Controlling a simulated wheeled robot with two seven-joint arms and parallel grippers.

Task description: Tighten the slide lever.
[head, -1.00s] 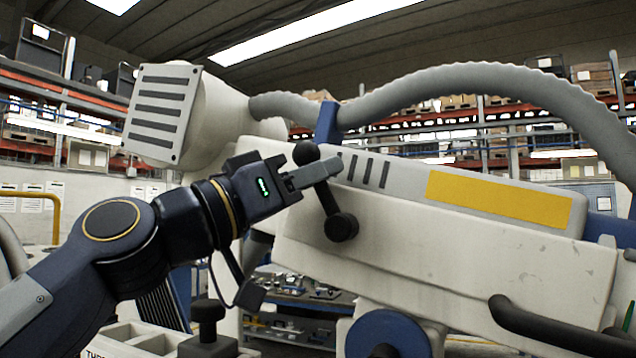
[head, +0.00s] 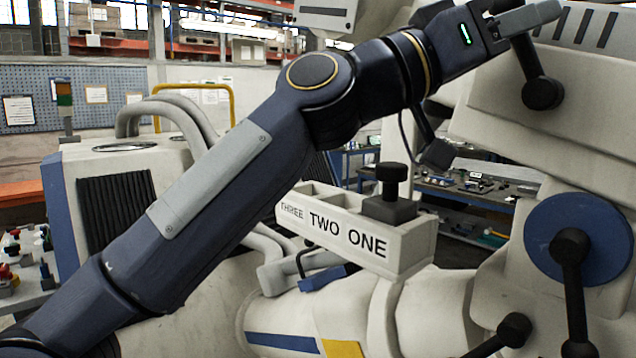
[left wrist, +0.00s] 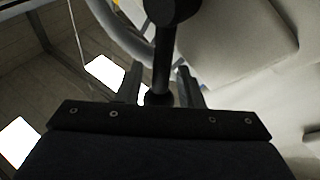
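A black lever (head: 528,58) with a round knob at its lower end sits on the side of the pale microscope arm (head: 590,110), at the upper right of the head view. It is tilted, its lower knob to the right. My left gripper (head: 535,17) is at the lever's upper part, which it partly hides. In the left wrist view, the lever (left wrist: 163,50) runs between the two fingers of my left gripper (left wrist: 158,75). One ball end is near the palm, and gaps show between fingers and lever, so the gripper looks open around it. My right gripper is out of view.
A pale box (head: 408,255) marked THREE, TWO, ONE stands below my left arm, with a black knobbed block (head: 390,205) in its right end. A blue disc (head: 590,215) with black knobbed levers is at the right. Shelves and a workbench (head: 480,200) stand behind.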

